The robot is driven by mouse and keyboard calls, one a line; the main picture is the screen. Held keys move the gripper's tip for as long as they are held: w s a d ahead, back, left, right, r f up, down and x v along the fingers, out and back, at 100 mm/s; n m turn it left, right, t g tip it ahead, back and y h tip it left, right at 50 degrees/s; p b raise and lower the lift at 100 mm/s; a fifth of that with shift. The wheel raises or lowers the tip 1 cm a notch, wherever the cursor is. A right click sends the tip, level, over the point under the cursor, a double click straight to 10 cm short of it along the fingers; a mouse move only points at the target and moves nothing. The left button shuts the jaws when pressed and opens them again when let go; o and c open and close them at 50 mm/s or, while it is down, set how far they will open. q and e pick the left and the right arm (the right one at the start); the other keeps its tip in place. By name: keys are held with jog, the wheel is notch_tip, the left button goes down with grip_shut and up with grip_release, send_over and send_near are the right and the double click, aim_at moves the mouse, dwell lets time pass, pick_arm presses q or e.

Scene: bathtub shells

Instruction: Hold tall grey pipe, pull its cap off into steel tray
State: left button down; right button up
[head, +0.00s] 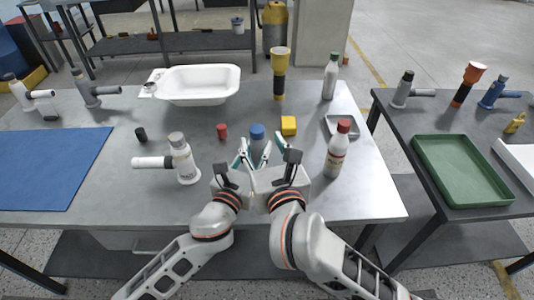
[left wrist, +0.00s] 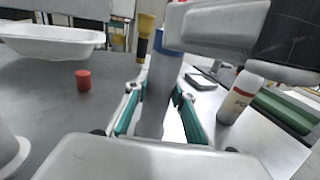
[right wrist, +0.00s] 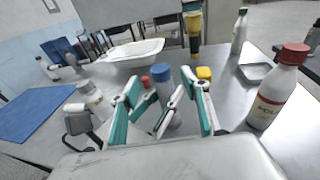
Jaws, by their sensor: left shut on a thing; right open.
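The tall grey pipe (head: 257,149) stands upright near the table's front with a blue cap (head: 257,131) on top. The pipe (left wrist: 155,95) and its cap (left wrist: 168,40) also show in the left wrist view. My left gripper (head: 246,153) is shut on the pipe below the cap, one finger on each side. The steel tray (head: 341,128) lies to the right on the same table.
A red-capped bottle (head: 338,150) stands close right of my grippers. A yellow block (head: 288,125) and a red cap (head: 222,131) lie beyond the pipe. A white tub (head: 200,84) sits farther back.

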aim_at(257, 128)
jog(key=x, duration=0.7)
jog(key=shift+w, duration=0.1)
grip_shut()
jog(key=shift+r, duration=0.35)
dwell(0.6)
jog(key=shift+r, duration=0.75)
jog(key=shift+r, duration=2.05)
